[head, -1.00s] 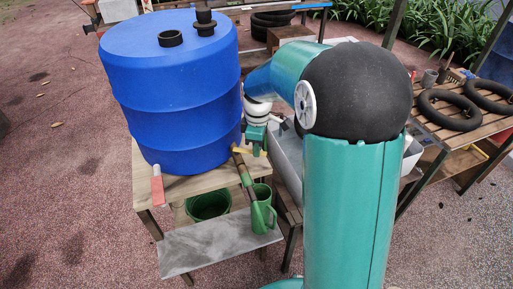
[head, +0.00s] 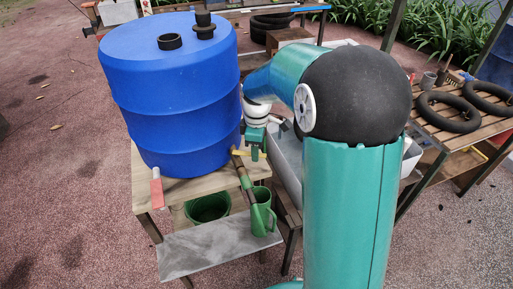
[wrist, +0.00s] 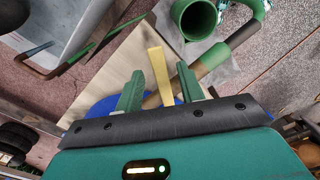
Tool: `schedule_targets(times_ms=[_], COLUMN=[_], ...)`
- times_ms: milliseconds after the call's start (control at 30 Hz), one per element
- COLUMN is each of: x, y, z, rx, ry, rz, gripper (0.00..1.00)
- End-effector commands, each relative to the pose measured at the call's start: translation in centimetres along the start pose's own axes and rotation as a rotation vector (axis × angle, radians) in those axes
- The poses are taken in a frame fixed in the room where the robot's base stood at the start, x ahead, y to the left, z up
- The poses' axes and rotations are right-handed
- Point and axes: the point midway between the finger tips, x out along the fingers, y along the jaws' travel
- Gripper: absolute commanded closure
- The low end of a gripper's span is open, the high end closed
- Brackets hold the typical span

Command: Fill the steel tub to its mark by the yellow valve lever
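The yellow valve lever (wrist: 160,75) stands between the two green fingers of my gripper (wrist: 160,88) in the wrist view. The fingers are apart, with a visible gap on each side of the lever. In the head view the lever (head: 241,153) shows at the lower right of the blue barrel (head: 170,100), just left of my gripper (head: 256,152). A brown and green pipe (head: 243,172) slopes from the valve to a green jug (head: 262,218). The grey steel tub (head: 287,160) is mostly hidden behind my arm. I cannot make out its mark or water level.
The barrel stands on a wooden bench (head: 205,184) above a grey shelf (head: 215,245). A green bucket (head: 207,207) sits beneath. A red-handled tool (head: 157,190) hangs at the bench's front. Black tyres (head: 448,110) lie on the slatted table at right.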

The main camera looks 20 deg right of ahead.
Motion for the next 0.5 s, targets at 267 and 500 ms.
schedule_targets(times_ms=[267, 500], x=[-4.5, -9.8], y=[0.1, 0.1], z=[0.0, -0.1], rx=[0.001, 0.000], ry=[0.003, 0.003], rz=[0.005, 0.005], gripper=[0.62, 0.62])
